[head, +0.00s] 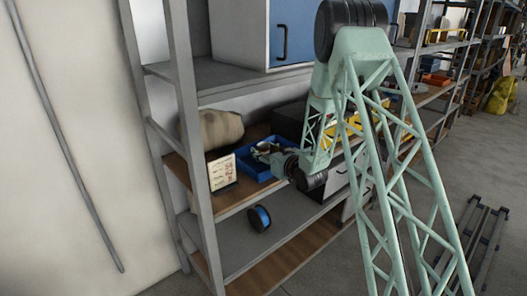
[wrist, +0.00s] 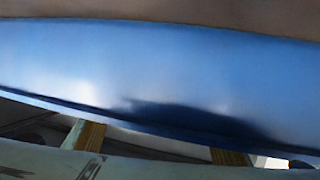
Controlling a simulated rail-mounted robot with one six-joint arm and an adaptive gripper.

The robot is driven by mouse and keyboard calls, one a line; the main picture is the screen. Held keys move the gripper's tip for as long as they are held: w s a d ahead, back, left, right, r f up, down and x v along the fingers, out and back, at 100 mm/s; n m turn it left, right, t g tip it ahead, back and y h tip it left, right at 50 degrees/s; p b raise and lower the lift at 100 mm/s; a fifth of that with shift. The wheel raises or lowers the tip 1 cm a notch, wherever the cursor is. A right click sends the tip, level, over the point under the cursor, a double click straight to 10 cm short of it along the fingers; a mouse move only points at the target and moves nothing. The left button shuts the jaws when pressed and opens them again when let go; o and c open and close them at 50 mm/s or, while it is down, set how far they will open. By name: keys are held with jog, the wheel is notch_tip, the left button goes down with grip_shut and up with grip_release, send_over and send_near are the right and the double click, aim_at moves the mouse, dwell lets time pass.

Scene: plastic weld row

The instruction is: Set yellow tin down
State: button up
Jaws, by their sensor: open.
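I cannot make out a yellow tin for certain in either view. My gripper (head: 274,158) is small in the head view, at the end of my pale green arm, over the right part of a blue tray (head: 250,169) on the wooden shelf. It is open, and I see nothing held in it. Small mixed items (head: 262,148) lie in the tray beside it. A yellow object (head: 328,134) shows behind my arm, partly hidden; I cannot tell what it is. In the wrist view a smooth blue surface (wrist: 150,75) fills most of the picture, very close.
A white card with writing (head: 222,172) stands left of the tray, before a tan rounded bundle (head: 211,128). A blue-faced reel (head: 261,217) sits on the grey shelf below. A shelf upright (head: 186,110) stands to the left. A blue-fronted cabinet (head: 287,35) is above.

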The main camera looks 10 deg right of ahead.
jog(key=p+v, duration=0.1)
jog(key=v, duration=1)
jog(key=shift+s+d+r+p, duration=0.15)
jog(key=shift+s+p, duration=0.15)
jog(key=shift+p, duration=0.1)
jog(key=shift+r, duration=0.25)
dwell(0.3)
jog(key=shift+s+r+g+h, duration=0.15)
jog(key=shift+r+g+h, duration=0.15)
jog(key=shift+r, duration=0.55)
jog(key=s+d+r+m+g+h, duration=0.2)
jog(key=s+r+g+h, duration=0.3)
jog(key=s+r, duration=1.3)
jog(key=s+a+r+g, duration=0.1)
jog(key=s+g, duration=0.1)
jog(key=s, duration=1.2)
jog(key=s+a+r+m+g, duration=0.1)
jog(key=s+a+r, duration=0.1)
jog(key=s, duration=1.3)
jog(key=s+a+r+g+y, duration=0.1)
jog(key=s+a+r+g, duration=0.1)
jog(key=s, duration=1.3)
jog(key=shift+s+a+g, duration=0.15)
jog(key=shift+s+g, duration=0.05)
jog(key=shift+g, duration=0.1)
jog(key=shift+r, duration=0.1)
